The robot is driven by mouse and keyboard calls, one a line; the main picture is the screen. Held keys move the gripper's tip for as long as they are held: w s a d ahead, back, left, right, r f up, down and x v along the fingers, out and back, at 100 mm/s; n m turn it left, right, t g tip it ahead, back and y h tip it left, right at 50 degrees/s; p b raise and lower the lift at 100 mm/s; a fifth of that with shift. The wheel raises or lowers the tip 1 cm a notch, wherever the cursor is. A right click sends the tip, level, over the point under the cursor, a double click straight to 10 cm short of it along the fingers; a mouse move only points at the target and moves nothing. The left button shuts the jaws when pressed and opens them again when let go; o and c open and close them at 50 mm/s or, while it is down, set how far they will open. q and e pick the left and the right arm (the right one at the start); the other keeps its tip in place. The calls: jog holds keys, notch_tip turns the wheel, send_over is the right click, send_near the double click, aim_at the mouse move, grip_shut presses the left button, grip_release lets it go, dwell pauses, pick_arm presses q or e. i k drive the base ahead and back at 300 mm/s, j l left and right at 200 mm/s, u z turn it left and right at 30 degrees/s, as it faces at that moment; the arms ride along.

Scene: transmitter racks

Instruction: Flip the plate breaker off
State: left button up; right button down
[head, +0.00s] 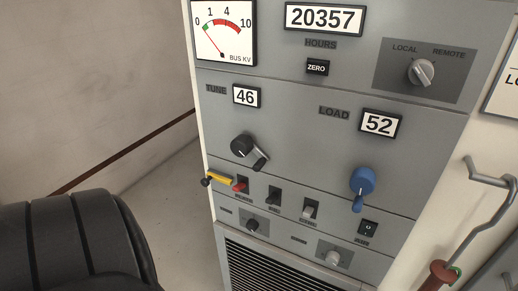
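A row of small breaker switches sits low on the grey rack panel in the head view. One has a red lever (240,184), one a black lever (274,195) and one a pale lever (309,210). The labels under them are too small to read, so I cannot tell for sure which is the plate breaker. A yellow bar with a black knob (218,179) sticks out at the panel's left edge, beside the red lever. Neither gripper shows.
Above the breakers are a black TUNE crank (243,146) and a blue LOAD crank (362,181). A rocker switch (368,228) is at right. A grey hook with a red handle (440,274) hangs at far right. Open floor (175,210) lies left of the rack.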

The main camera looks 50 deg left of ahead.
aim_at(238, 187)
jog(key=j+u, duration=0.1)
jog(key=u, duration=1.1)
